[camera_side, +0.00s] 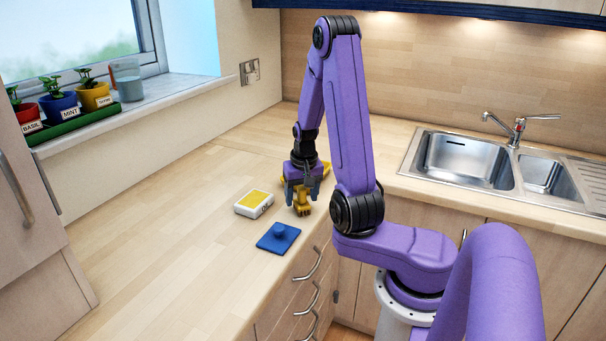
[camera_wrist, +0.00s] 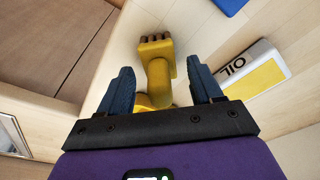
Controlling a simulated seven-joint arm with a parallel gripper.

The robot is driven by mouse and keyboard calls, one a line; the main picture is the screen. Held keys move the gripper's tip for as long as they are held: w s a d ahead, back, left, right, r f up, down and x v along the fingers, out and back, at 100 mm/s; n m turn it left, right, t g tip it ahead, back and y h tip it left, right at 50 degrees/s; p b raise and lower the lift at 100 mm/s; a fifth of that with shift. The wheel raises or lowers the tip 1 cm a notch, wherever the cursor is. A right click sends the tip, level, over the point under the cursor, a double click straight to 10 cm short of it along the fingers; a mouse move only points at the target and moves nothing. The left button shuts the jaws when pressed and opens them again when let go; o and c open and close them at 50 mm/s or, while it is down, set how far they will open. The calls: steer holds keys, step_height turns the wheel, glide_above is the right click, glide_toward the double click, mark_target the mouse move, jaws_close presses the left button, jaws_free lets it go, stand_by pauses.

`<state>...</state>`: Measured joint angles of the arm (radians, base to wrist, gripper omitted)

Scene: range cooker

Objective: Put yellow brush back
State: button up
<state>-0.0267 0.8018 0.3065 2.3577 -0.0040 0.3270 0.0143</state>
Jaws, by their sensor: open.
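The yellow brush (camera_wrist: 157,72) lies on the counter below my gripper, with brown bristles at its far end in the wrist view. In the side view the yellow brush (camera_side: 302,207) shows under and in front of the fingers. My gripper (camera_side: 301,191) points down and is open. In the wrist view its two blue fingers (camera_wrist: 162,82) stand on either side of the brush, with gaps visible on both sides. The rest of the brush is hidden behind the gripper body. More yellow (camera_side: 325,168) shows behind my gripper; I cannot tell whether it belongs to the brush.
A white and yellow box (camera_side: 254,203), lettered OIL in the wrist view, lies left of my gripper. The counter (camera_side: 165,225) further left is clear. A sink (camera_side: 465,160) is at right.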

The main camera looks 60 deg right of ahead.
mark_target(301, 206)
steer(key=r, duration=0.7)
steer(key=s+a+r, duration=0.1)
steer(key=r, duration=0.2)
steer(key=shift+r, duration=0.15)
steer(key=a+n+y, duration=0.1)
steer(key=a+n, duration=1)
steer(key=a, duration=0.6)
steer(key=s+a+n, duration=0.3)
steer(key=s+n, duration=0.2)
steer(key=s, duration=0.3)
steer(key=s+a+n+g, duration=0.1)
steer(key=s+a+n, duration=0.3)
steer(key=s, duration=0.4)
steer(key=shift+s+n+y, duration=0.3)
steer(key=shift+s+n, duration=0.1)
steer(key=shift+n, duration=0.4)
